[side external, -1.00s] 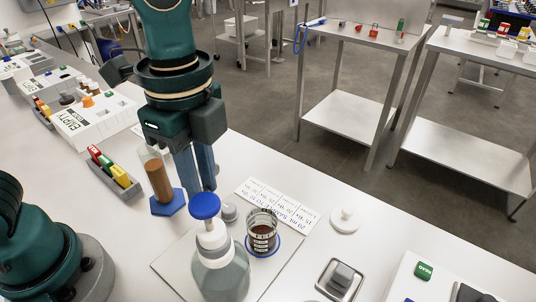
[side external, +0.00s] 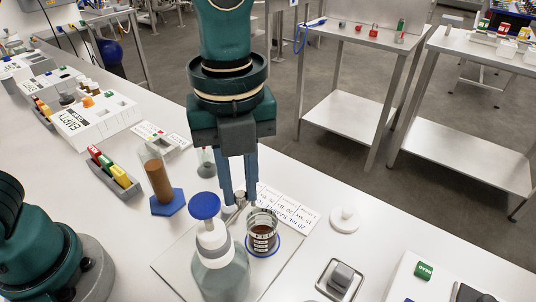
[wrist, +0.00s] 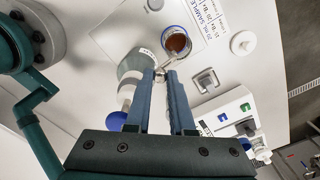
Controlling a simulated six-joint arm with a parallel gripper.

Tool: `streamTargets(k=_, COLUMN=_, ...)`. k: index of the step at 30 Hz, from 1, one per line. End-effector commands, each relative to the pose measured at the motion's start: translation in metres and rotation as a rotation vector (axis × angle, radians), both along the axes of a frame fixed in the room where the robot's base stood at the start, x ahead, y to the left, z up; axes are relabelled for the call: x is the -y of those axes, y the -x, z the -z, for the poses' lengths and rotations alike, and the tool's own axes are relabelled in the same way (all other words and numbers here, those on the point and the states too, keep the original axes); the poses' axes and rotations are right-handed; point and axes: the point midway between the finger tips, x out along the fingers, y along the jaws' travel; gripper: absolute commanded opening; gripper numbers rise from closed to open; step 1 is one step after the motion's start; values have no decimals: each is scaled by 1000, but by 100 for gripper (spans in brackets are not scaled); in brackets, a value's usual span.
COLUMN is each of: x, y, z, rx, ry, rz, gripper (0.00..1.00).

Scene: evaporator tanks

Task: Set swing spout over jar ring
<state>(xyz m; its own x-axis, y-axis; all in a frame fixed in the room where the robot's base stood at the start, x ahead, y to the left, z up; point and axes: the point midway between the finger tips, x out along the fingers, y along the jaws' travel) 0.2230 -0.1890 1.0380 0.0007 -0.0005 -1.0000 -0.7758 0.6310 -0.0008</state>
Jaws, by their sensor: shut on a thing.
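My gripper (side external: 240,200) points down beside the bottle dispenser and is shut on the small metal swing spout (side external: 241,197), which also shows between the fingertips in the wrist view (wrist: 160,73). The dispenser has a blue cap (side external: 204,206), a white collar and a clear grey bottle (side external: 222,277). A glass jar (side external: 262,232) with brown contents stands inside the blue jar ring (side external: 266,254), right of the fingers. In the wrist view the jar (wrist: 176,42) lies just beyond the fingertips. Whether the spout tip is over the jar is unclear.
A printed label card (side external: 295,213) lies behind the jar. A white knobbed lid (side external: 345,222) and a metal tray with a grey block (side external: 340,280) are to the right. A tube of brown liquid on a blue hexagonal base (side external: 168,203) stands at left.

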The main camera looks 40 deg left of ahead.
Motion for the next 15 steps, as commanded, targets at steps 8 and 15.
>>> streamTargets(k=8, x=6, y=0, z=-1, rx=0, ry=2, rz=97, gripper=0)
streamTargets(k=15, x=7, y=0, z=-1, rx=0, ry=2, rz=120, gripper=0)
